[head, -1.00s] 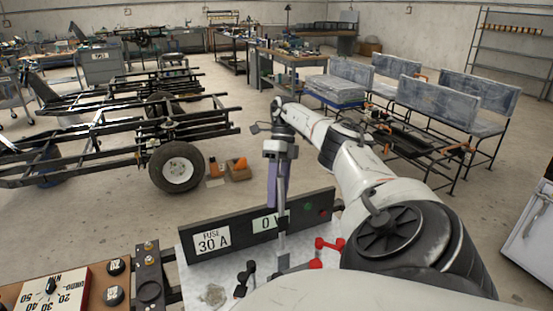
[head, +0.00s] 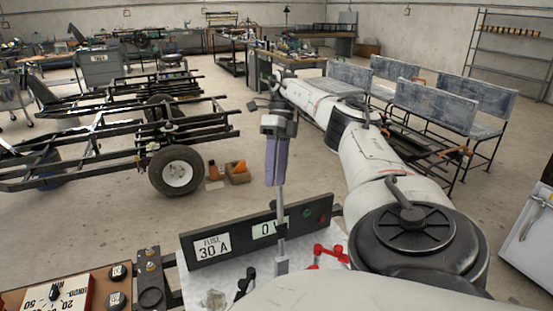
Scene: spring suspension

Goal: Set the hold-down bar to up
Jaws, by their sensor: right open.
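My left gripper is out of view.
The dark panel (head: 212,246) stands behind the bar. Red terminal fittings (head: 326,254) are right of the bar, a black one (head: 244,283) left. A dial box (head: 62,295) lies lower left. A wheeled chassis (head: 100,145) stands beyond on open floor.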

